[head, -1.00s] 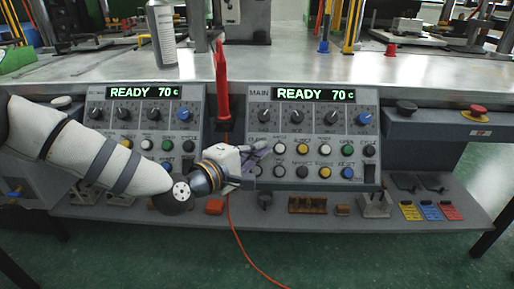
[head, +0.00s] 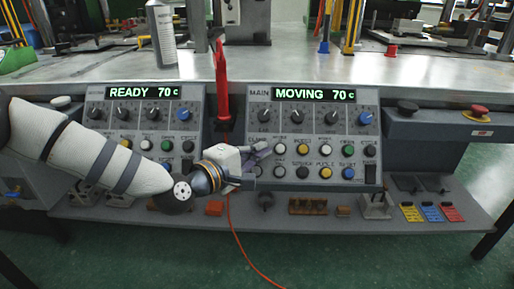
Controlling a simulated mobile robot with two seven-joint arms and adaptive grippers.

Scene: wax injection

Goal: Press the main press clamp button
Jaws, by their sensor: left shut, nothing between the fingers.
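The main press panel (head: 312,120) is the right-hand of two grey control panels in the head view. Its display (head: 313,95) reads "MOVING 70 c" in green. The clamp label is at the left of its button rows; the button beside it is hidden by my fingers. My left gripper (head: 262,152) reaches in from the left, shut and empty, with its fingertips at that left end of the upper button row. I cannot tell whether they touch the button. My right gripper is not in view.
The left panel (head: 144,115) reads "READY 70 c". A red tool (head: 221,85) stands between the panels. White, yellow, green and black buttons sit right of my fingers. A red emergency button (head: 479,111) is at far right. A lower shelf (head: 385,222) holds small parts.

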